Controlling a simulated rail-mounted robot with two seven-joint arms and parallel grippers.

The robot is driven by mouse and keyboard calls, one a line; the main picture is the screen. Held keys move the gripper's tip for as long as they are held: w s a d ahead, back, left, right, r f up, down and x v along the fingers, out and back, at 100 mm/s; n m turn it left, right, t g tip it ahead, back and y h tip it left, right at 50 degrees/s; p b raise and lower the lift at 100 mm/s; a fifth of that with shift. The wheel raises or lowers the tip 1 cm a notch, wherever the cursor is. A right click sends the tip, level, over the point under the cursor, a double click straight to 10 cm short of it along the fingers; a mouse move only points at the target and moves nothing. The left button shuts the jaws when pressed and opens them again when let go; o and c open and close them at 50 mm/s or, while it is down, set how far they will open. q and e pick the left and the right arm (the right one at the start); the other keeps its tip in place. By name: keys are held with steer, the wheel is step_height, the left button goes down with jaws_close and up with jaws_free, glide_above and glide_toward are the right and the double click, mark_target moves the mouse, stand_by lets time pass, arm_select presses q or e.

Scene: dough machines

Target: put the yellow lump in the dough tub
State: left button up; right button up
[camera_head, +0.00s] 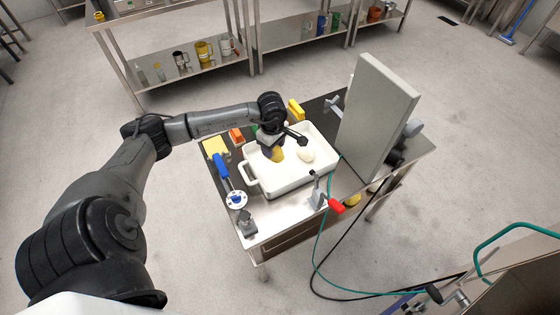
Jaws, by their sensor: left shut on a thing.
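My left gripper (272,148) reaches in from the left and is shut on the yellow lump (277,155). The gripper and the lump are over the white dough tub (294,184), inside its outline in the camera_head view. I cannot tell whether the lump touches the tub floor. A pale round lump (305,155) lies in the tub, to the right of the yellow one. The fingertips are partly hidden by the dark wrist. My right gripper is not in view.
The tub stands on a steel table (262,222). A tall grey panel (375,115) rises at its right. A blue-handled tool (222,168), a pale yellow block (214,146), an orange block (236,135) and a red-handled clamp (335,206) surround the tub. A green hose (318,250) hangs in front.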

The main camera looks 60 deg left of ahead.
arm_select(q)
steer(key=shift+d+f, duration=0.1)
steer(key=shift+f, duration=3.45)
steer(key=shift+b, duration=0.3)
steer(key=shift+f, duration=0.15)
steer(key=o, duration=1.1)
steer(key=shift+c, duration=0.2)
steer(key=shift+r, duration=0.3)
step_height(320, 180, up, 12)
steer(key=shift+f+p, duration=0.1)
steer(key=shift+p, duration=0.45)
